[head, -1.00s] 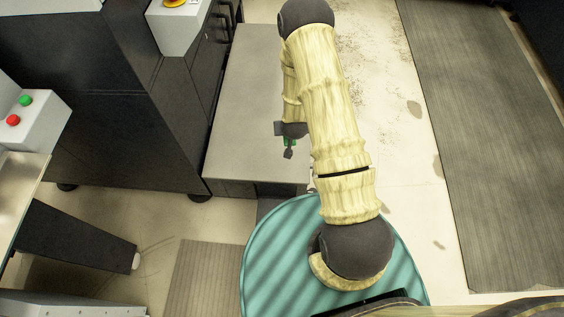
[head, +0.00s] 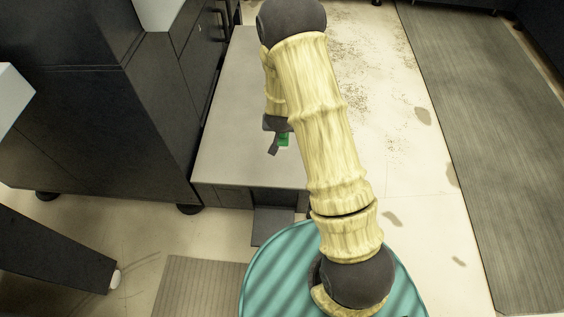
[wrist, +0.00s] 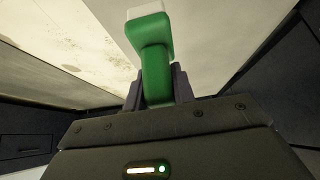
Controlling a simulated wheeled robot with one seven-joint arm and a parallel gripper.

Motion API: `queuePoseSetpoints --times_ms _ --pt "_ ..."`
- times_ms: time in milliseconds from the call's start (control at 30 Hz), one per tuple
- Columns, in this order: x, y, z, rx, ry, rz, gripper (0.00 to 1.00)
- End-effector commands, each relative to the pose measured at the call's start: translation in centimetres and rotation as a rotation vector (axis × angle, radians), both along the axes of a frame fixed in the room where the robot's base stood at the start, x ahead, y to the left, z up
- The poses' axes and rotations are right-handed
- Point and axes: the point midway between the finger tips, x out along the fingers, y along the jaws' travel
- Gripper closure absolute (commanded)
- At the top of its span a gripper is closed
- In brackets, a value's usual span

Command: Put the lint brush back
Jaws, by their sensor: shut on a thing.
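The lint brush shows in the wrist view as a green handle (wrist: 156,62) with a pale block at its far end. My gripper (wrist: 158,84) is shut on the green handle, one finger on each side. In the head view a small green part of the brush (head: 284,140) shows beside my gripper (head: 274,146), over the front part of the grey table (head: 235,120). My arm hides much of the gripper and brush there. I cannot tell how high the brush is above the table top.
A dark machine cabinet (head: 120,110) stands along the table's left side. A dark leg-like part (head: 60,250) lies at lower left. A long grey mat (head: 480,130) covers the floor at right, and a smaller mat (head: 200,285) lies at front left. The visible table top is bare.

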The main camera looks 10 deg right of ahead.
Motion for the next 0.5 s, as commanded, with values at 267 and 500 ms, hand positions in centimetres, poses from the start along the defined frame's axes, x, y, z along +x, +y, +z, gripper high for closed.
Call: queuePoseSetpoints --times_ms 267,500 --pt "0.0 -0.2 -0.7 0.000 0.002 -0.003 1.00" --pt "-0.1 -0.6 -5.0 -0.001 0.003 -0.011 1.00"
